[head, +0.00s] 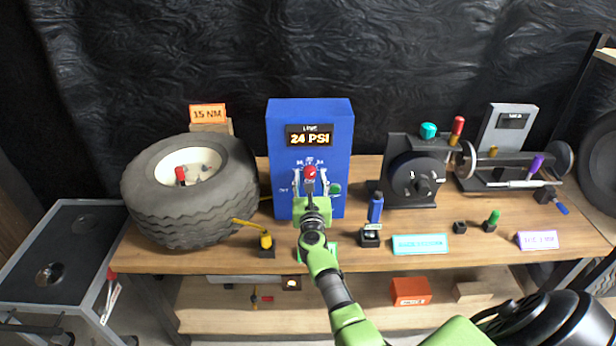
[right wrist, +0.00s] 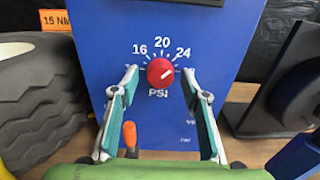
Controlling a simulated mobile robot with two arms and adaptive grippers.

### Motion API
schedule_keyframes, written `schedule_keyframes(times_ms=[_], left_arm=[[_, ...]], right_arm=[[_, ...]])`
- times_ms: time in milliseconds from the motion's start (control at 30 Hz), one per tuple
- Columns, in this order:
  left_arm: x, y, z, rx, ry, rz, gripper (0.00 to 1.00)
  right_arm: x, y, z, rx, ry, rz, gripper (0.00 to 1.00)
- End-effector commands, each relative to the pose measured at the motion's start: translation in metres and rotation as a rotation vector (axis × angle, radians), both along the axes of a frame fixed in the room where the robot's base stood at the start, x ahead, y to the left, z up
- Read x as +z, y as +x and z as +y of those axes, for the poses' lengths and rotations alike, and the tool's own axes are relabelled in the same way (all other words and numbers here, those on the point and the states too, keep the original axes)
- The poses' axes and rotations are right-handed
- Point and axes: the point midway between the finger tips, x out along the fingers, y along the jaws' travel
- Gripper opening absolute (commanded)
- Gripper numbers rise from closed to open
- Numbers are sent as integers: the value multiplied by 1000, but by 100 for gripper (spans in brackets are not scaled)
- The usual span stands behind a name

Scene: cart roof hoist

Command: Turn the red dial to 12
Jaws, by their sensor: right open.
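The red dial (head: 310,172) sits on the front of the blue box (head: 310,115), whose display reads 24 PSI. In the right wrist view the red dial (right wrist: 160,71) has a white mark pointing up and right, toward the printed 24. The printed 16 and 20 show to its upper left and top; the 12 cannot be made out. My right gripper (right wrist: 160,82) is open, with one finger on each side of the dial and a gap on both sides. It also shows in front of the box in the head view (head: 311,187). My left gripper is out of view.
A large tyre (head: 190,195) stands left of the box. A blue bottle-like tool (head: 375,207) and a black reel device (head: 413,178) stand to the right. An orange knob (right wrist: 129,134) shows low between my fingers. The wooden bench (head: 460,245) has free room at its front.

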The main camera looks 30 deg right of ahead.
Motion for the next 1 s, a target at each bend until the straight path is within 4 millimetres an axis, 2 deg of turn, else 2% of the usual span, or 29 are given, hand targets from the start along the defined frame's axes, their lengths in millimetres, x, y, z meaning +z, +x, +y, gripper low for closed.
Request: schedule_keyframes(times_ms=[67, 100, 233, 667, 1000], left_arm=[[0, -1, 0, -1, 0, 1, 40], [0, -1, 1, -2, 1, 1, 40], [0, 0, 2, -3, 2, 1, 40], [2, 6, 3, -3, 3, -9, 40], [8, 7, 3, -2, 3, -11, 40]], right_arm=[[0, 0, 0, 0, 0, 0, 42], [0, 0, 0, 0, 0, 0, 37], [0, 0, 0, 0, 0, 0, 3], [0, 0, 0, -1, -47, 29, 3], [1, 0, -1, -1, -254, 156, 3]])
